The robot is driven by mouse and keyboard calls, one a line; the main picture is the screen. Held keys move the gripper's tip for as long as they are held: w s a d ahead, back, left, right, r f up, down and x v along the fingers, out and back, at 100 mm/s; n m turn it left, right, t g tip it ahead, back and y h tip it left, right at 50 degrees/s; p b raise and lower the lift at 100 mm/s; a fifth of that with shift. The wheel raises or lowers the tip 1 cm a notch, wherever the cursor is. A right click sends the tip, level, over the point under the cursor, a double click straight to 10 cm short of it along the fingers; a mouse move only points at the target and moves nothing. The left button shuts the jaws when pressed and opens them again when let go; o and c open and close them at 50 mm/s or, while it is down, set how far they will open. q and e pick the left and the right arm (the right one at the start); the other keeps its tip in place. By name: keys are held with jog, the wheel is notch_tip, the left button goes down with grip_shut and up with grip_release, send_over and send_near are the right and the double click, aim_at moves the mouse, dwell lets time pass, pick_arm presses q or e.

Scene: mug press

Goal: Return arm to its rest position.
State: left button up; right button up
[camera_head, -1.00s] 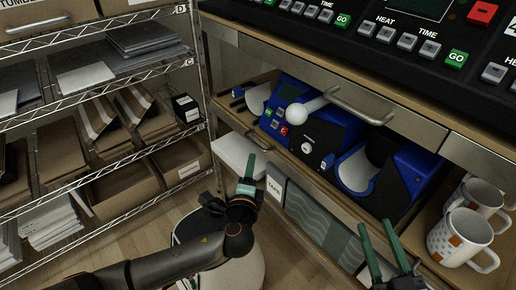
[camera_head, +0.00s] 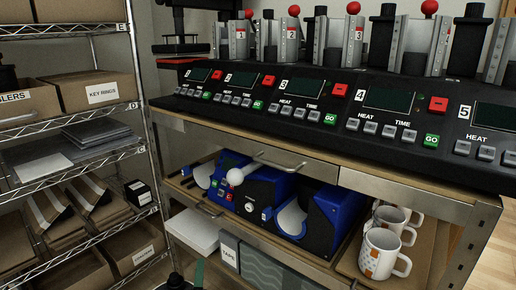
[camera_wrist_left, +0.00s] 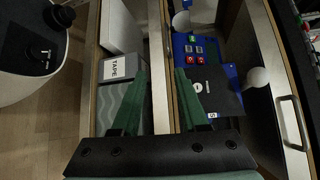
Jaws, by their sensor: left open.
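My left gripper (camera_wrist_left: 160,100) shows in the left wrist view with two green fingers apart and nothing between them. It points at the edge of the bench's lower shelf, beside the TAPE box (camera_wrist_left: 122,68) and a blue mug press (camera_wrist_left: 205,75). In the head view only a bit of my left arm shows at the bottom edge. Two blue mug presses (camera_head: 257,193) (camera_head: 333,215) stand on the shelf, the left one with a white ball-tipped lever. My right gripper is in neither current view.
White mugs with orange patterns (camera_head: 381,252) stand at the right end of the shelf. A black control panel (camera_head: 330,105) with several heat and time units lies on the bench top. A wire rack (camera_head: 75,155) with cardboard boxes stands at left.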

pick_arm(q)
jog(key=a+f, duration=0.2)
jog(key=a, duration=0.6)
jog(key=s+d+f+n+g+h, duration=0.2)
jog(key=s+d+f+h, duration=0.3)
jog(key=s, duration=0.4)
jog(key=s+d+r+n+t+h, duration=0.1)
jog(key=s+r+n+t, duration=0.1)
jog(key=s+r+n, duration=0.35)
jog(key=s+d+r+n+t+h, duration=0.1)
jog(key=s+r+n+t+h, duration=0.1)
jog(key=r+n, duration=0.5)
jog(key=s+a+f+n+g+y+p, duration=0.1)
jog(key=s+g+p, duration=0.7)
jog(key=p, duration=1.5)
notch_tip(320, 180, down, 3)
jog(key=shift+s+a+f+n+g+y, duration=0.15)
jog(key=shift+s+a+n+g+y, duration=0.35)
jog(key=shift+y, duration=0.7)
pick_arm(e)
jog(key=s+d+f+m+g+h, duration=0.2)
jog(key=s+f+m+g+h, duration=0.1)
jog(key=s+g, duration=0.5)
jog(key=shift+s+d+f+g, duration=0.25)
jog(key=shift+s+f+g, duration=0.15)
jog(key=shift+s+f, duration=0.4)
